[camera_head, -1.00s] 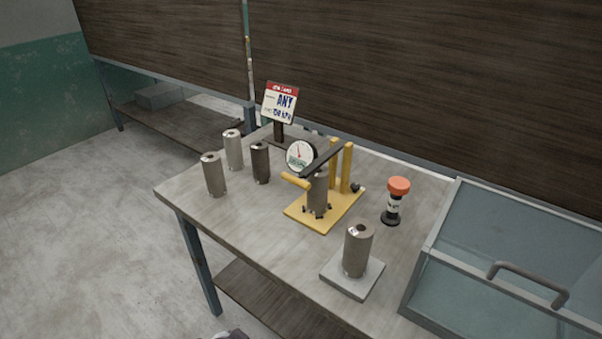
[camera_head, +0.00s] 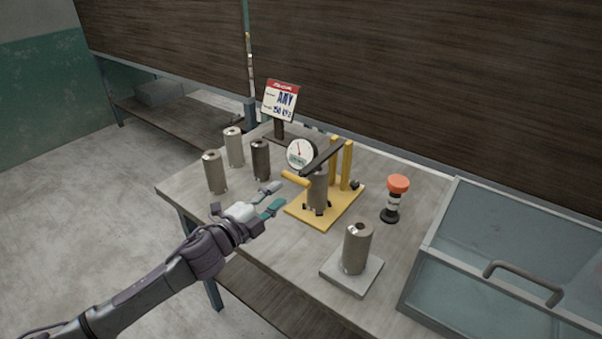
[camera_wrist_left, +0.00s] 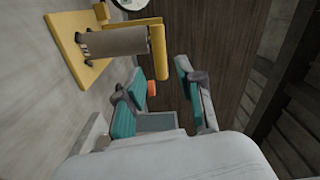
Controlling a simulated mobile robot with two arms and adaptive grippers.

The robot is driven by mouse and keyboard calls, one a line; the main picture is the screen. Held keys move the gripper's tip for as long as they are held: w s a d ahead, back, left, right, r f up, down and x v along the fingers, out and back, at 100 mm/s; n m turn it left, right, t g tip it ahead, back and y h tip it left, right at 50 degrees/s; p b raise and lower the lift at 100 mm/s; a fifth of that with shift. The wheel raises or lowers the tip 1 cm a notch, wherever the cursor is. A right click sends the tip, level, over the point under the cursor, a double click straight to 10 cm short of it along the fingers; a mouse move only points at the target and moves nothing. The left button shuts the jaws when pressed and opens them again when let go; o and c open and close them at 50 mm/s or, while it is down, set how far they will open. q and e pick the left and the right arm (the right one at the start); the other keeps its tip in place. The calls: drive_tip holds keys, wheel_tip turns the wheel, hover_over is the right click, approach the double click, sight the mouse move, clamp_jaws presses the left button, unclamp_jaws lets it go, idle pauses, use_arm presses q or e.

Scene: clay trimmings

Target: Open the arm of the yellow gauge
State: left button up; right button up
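The yellow gauge stands on the table with a yellow base (camera_head: 340,208), two yellow posts and a round dial (camera_head: 300,153). Its dark arm (camera_head: 324,157) lies lowered over a grey clay cylinder (camera_head: 317,192) on the base. The arm's yellow handle (camera_head: 295,179) points toward the left front. My left gripper (camera_head: 271,198) is open and empty, just left of the handle and apart from it. My right gripper is not in view.
Several cylinders, including a dark one (camera_head: 260,160), stand at the left back near a sign (camera_head: 280,100). Another cylinder (camera_head: 356,247) stands on a grey plate (camera_head: 342,280) in front. A glass-sided bin (camera_head: 500,240) fills the right.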

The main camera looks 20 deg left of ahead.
sight(295, 181)
use_arm(q)
drive_tip(key=p+x, duration=0.1)
drive_tip(key=x, duration=0.9)
drive_tip(key=shift+w+d+f+p, duration=0.1)
drive_tip(key=shift+w+p, duration=0.15)
drive_tip(key=shift+p, duration=0.05)
clamp_jaws()
